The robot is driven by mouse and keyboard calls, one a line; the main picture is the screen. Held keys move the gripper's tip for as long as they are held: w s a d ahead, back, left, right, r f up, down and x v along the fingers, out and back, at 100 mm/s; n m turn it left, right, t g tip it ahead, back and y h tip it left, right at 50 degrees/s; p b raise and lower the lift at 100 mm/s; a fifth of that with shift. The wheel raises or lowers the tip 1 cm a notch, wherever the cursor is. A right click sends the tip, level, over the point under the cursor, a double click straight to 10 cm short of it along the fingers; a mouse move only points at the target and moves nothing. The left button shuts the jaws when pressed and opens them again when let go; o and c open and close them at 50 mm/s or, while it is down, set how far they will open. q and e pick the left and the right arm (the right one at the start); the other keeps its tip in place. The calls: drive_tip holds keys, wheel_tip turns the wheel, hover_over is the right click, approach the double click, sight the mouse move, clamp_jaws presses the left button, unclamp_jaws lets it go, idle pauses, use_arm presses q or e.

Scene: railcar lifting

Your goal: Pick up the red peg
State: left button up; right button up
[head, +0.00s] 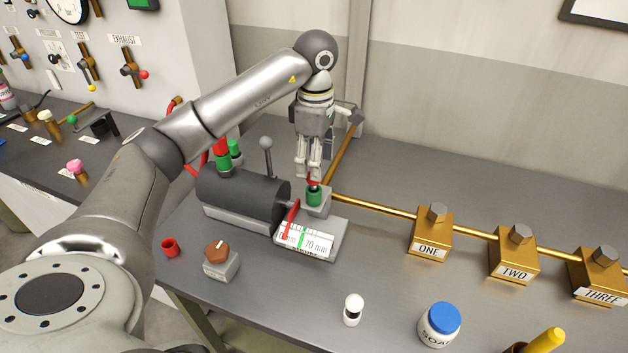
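A small red piece, seemingly the red peg (313,182), shows at the top of a green cylinder (314,197) on the block at the machine's right end. My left gripper (308,177) points straight down over it, its fingertips right at the red piece. The fingers are close together and hide most of it. I cannot tell whether they grip it. My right gripper is not in view.
A dark cylinder machine (243,193) with a scale plate (306,240) stands under my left arm. A brass pipe (375,206) runs right to brass blocks (430,240). A red cup (170,247), brown knob (217,252), white-topped piece (353,308) and soap jar (439,324) stand in front.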

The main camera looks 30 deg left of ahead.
sight(314, 186)
use_arm(q)
drive_tip(key=shift+s+f+p, duration=0.1)
drive_tip(key=shift+f+p, duration=0.2)
drive_tip(key=shift+f, duration=0.15)
drive_tip(key=f, duration=0.1)
drive_tip(key=f+p, duration=0.2)
drive_tip(key=f, duration=0.1)
drive_tip(key=shift+s, duration=0.25)
drive_tip(key=shift+f, duration=0.35)
drive_tip(key=c, duration=1.2)
drive_tip(key=shift+w+r, duration=0.1)
